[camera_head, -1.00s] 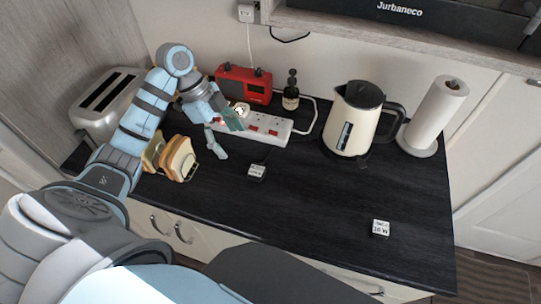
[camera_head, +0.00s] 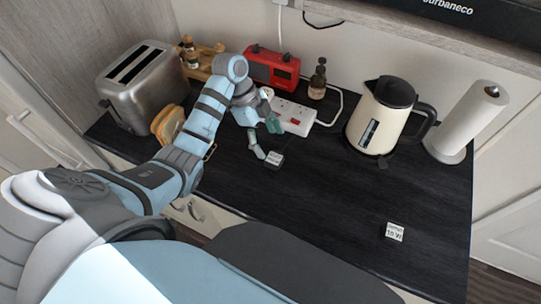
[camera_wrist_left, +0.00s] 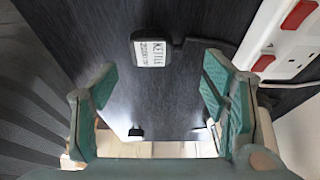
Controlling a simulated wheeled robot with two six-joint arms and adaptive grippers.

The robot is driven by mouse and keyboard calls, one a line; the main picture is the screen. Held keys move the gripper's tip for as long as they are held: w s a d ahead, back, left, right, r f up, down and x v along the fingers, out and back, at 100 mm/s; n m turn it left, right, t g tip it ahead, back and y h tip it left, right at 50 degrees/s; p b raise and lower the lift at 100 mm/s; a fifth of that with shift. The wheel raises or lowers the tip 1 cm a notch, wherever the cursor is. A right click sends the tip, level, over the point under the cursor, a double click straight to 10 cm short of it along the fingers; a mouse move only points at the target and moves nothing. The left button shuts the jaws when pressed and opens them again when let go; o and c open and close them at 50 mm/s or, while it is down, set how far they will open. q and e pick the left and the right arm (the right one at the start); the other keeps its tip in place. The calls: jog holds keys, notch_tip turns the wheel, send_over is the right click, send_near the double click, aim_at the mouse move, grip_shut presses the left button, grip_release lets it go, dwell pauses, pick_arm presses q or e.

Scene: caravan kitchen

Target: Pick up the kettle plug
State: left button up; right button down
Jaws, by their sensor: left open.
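The kettle plug (camera_head: 274,160) is a black block lying on the dark countertop near the power strip. In the left wrist view the plug (camera_wrist_left: 152,53) shows a white label reading KETTLE, with a dark cord at its right. My left gripper (camera_head: 266,138) is open and empty, just beside and above the plug in the head view. In the left wrist view the plug lies beyond the open fingertips (camera_wrist_left: 160,88), between their lines and apart from both. The cream kettle (camera_head: 380,115) stands at the back right. My right gripper is not in view.
The white power strip (camera_head: 294,117) with red switches lies just behind my left gripper. A toaster (camera_head: 148,85), bread slices (camera_head: 167,122), red radio (camera_head: 272,67), dark bottle (camera_head: 317,80) and paper roll (camera_head: 467,122) stand around. A second labelled block (camera_head: 394,231) lies on the clear right front counter.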

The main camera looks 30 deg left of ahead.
aim_at(273, 158)
pick_arm(q)
jog(key=shift+s+d+f, duration=0.2)
jog(key=shift+s+f, duration=0.05)
jog(key=shift+f, duration=0.15)
jog(key=b+x, duration=0.2)
jog(key=x, duration=0.1)
jog(key=b+x, duration=0.1)
jog(key=b, duration=0.1)
jog(key=shift+s+f, duration=0.35)
jog(key=shift+f, duration=0.05)
jog(key=shift+d+f+b, duration=0.2)
jog(key=shift+f+b, duration=0.05)
jog(key=shift+b, duration=0.15)
jog(key=shift+w+r, duration=0.1)
jog(key=shift+r, duration=0.1)
jog(key=shift+r+p, duration=0.1)
jog(key=shift+p, duration=0.2)
jog(key=c, duration=1.3)
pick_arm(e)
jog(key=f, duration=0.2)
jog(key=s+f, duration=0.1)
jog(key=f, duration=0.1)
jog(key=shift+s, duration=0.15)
